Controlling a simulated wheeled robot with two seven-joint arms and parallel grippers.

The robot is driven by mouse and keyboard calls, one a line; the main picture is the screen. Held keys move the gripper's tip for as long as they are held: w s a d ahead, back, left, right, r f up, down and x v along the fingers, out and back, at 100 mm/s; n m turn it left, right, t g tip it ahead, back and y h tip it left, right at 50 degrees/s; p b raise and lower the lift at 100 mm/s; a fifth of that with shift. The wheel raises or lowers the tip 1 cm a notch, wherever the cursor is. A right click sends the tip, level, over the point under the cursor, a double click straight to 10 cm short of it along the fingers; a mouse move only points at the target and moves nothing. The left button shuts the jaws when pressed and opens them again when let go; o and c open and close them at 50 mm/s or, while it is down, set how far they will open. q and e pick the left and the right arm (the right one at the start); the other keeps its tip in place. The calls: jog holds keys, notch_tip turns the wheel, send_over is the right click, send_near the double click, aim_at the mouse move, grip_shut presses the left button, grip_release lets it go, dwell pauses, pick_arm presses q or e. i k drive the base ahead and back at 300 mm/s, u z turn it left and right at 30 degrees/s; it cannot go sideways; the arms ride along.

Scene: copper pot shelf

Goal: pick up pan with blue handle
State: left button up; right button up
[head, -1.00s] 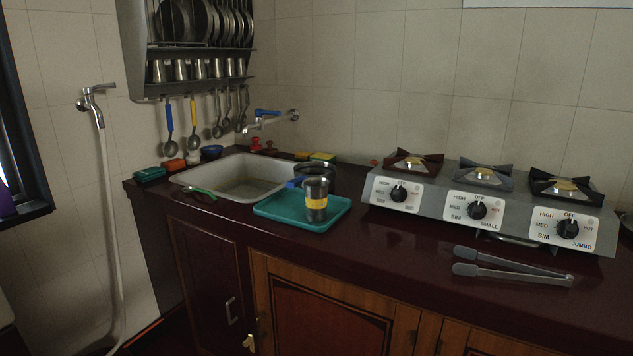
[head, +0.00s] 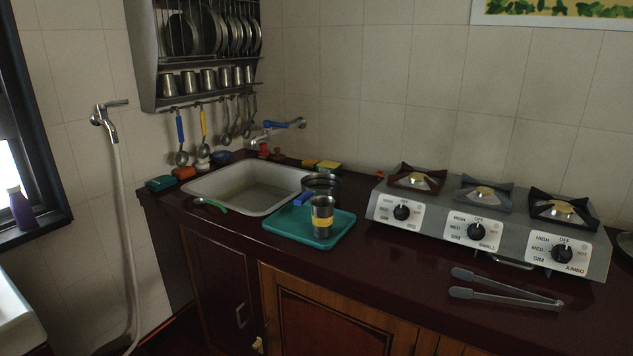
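A dark metal pan (head: 323,181) sits on the counter at the back of the teal tray, right of the sink. Its blue handle (head: 304,197) points toward the front left. A steel cup with a yellow band (head: 322,222) stands on the tray in front of the pan and hides part of it. I cannot tell whether the pan rests on the tray or on the counter behind it. Neither of my grippers is in view.
The teal tray (head: 282,220) lies beside the white sink (head: 215,186). A three-burner stove (head: 440,215) stands to the right, with metal tongs (head: 505,295) in front. Bare dark counter (head: 385,280) lies between tray and tongs. A dish rack (head: 150,60) hangs above the sink.

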aim_at(314, 185)
jog(key=u, duration=0.85)
jog(key=k, duration=1.15)
jog(key=u, duration=0.95)
jog(key=i, duration=0.95)
jog(key=z, duration=0.85)
jog(key=i, duration=1.65)
jog(key=z, duration=1.3)
